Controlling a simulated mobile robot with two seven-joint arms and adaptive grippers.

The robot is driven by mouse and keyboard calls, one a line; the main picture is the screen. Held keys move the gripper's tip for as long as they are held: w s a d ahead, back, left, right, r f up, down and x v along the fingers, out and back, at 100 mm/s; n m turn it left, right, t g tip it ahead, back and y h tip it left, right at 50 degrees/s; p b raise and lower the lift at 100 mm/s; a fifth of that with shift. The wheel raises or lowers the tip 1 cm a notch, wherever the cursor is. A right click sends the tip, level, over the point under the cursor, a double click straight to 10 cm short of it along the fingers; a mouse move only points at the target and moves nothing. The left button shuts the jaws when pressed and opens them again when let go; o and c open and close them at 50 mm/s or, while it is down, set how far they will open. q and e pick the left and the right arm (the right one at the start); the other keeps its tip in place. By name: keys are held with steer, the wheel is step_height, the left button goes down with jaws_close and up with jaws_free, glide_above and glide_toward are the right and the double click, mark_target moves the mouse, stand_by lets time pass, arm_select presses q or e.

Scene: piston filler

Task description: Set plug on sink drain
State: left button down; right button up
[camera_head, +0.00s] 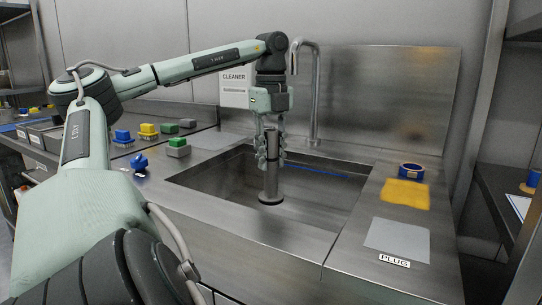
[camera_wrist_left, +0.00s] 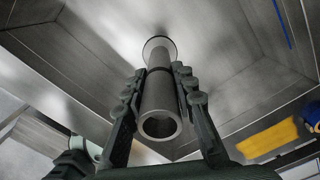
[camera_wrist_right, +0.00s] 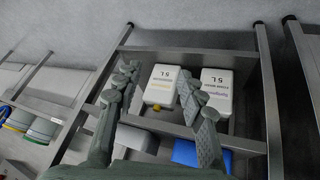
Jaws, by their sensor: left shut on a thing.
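The plug (camera_head: 270,182) is a grey metal standpipe with a wide round base. It stands upright inside the steel sink (camera_head: 325,205). My left gripper (camera_head: 271,158) points down and is shut on the pipe's upper part. In the left wrist view the fingers (camera_wrist_left: 158,82) lie on both sides of the hollow plug (camera_wrist_left: 160,100), with its base at the sink floor. The drain is hidden, so I cannot tell whether the base sits on it. My right gripper (camera_wrist_right: 158,78) shows only in its wrist view, open and empty.
A curved faucet (camera_head: 317,90) rises behind the sink. On the right counter are a blue ring (camera_head: 410,169), a yellow cloth (camera_head: 405,194) and a grey mat (camera_head: 398,238) by a PLUG label (camera_head: 394,261). Several brushes stand left. White bottles (camera_wrist_right: 161,86) stand on a shelf beyond my right gripper.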

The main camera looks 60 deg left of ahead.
mark_target(271, 188)
arm_select(q)
steer(key=shift+f+b, duration=0.55)
steer(key=shift+f, duration=0.1)
steer(key=shift+f+b, duration=0.35)
steer(key=shift+f, duration=0.05)
steer(key=shift+f+b, duration=0.4)
steer(key=shift+f, duration=0.1)
steer(key=shift+f+b, duration=0.4)
arm_select(e)
steer(key=shift+w+a+r+n+t+y, duration=0.6)
steer(key=shift+w+a+r+t+y, duration=1.6)
steer(key=shift+w+a+r+t, duration=2.7)
arm_select(q)
steer(key=shift+f+b, duration=0.35)
steer(key=shift+f, duration=0.1)
steer(key=shift+f+b, duration=0.4)
steer(key=shift+f, duration=0.05)
steer(key=shift+f+b, duration=0.55)
steer(key=shift+f, duration=0.15)
steer(key=shift+f+b, duration=0.5)
steer(key=shift+f, duration=0.1)
arm_select(e)
steer(key=s+a+r+t+y, duration=0.1)
steer(key=a+r+t+y, duration=0.1)
steer(key=r, duration=0.6)
steer(key=s+a+r+t+y, duration=0.2)
steer(key=a+r+t, duration=0.1)
steer(key=r, duration=0.5)
steer(key=shift+s+t, duration=0.3)
steer(key=shift+t, duration=0.2)
